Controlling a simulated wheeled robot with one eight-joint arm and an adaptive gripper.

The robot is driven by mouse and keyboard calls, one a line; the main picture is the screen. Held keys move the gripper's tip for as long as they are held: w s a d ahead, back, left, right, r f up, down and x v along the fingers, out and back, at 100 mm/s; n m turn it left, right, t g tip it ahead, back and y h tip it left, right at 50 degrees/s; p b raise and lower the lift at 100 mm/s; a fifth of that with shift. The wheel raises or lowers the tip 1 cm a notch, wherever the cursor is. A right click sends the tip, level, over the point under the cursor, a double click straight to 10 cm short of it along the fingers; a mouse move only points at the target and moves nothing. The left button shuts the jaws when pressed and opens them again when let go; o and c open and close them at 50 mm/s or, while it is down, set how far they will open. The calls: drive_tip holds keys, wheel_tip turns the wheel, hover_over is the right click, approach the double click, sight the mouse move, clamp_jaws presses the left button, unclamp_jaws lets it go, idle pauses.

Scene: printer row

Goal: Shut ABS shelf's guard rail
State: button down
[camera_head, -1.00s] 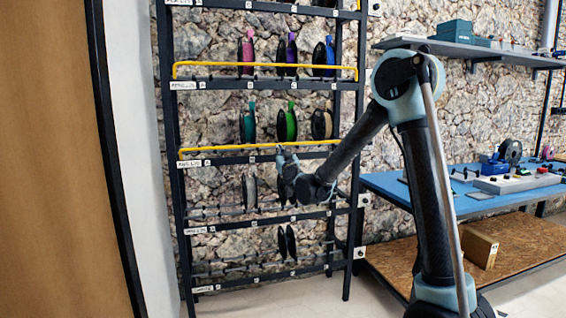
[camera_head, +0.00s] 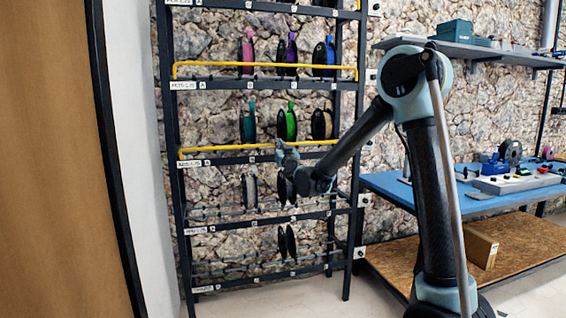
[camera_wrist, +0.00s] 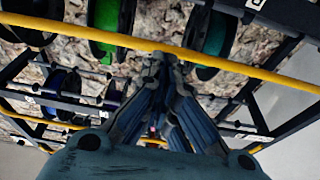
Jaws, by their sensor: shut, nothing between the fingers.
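The black rack (camera_head: 345,180) has a yellow guard rail (camera_head: 225,148) low along the front of its middle shelf, whose small white label (camera_head: 193,163) is too blurred to read surely. Teal (camera_head: 248,122) and green (camera_head: 288,123) spools stand behind and above this rail. My gripper (camera_head: 280,148) is shut and empty, its tips at the rail. In the wrist view the shut fingertips (camera_wrist: 160,60) overlap the yellow rail (camera_wrist: 100,37); I cannot tell whether they touch it.
Another yellow rail (camera_head: 265,64) stands higher above the shelf over it, in front of pink, purple and blue spools. Lower shelves hold dark spools (camera_head: 287,242). A blue-topped workbench (camera_head: 480,200) stands at the right, with a cardboard box (camera_head: 482,250) on its lower board.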

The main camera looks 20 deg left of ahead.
drive_tip(key=shift+w+a+r, duration=0.15)
drive_tip(key=shift+w+a, duration=0.15)
drive_tip(key=shift+w, duration=0.2)
drive_tip(key=shift+w+a+r, duration=0.2)
drive_tip(key=shift+w+a, duration=0.15)
drive_tip(key=shift+w, duration=0.2)
drive_tip(key=shift+w+a+r, duration=0.15)
drive_tip(key=shift+w+a, duration=0.2)
drive_tip(key=shift+w, duration=0.25)
drive_tip(key=shift+w+a+r, duration=0.1)
drive_tip(key=shift+w+a, duration=0.1)
drive_tip(key=shift+w, duration=0.1)
drive_tip(key=shift+s+d, duration=0.1)
drive_tip(key=s+d, duration=0.4)
drive_tip(key=s, duration=0.3)
drive_tip(key=shift+s+d, duration=0.3)
idle(0.6)
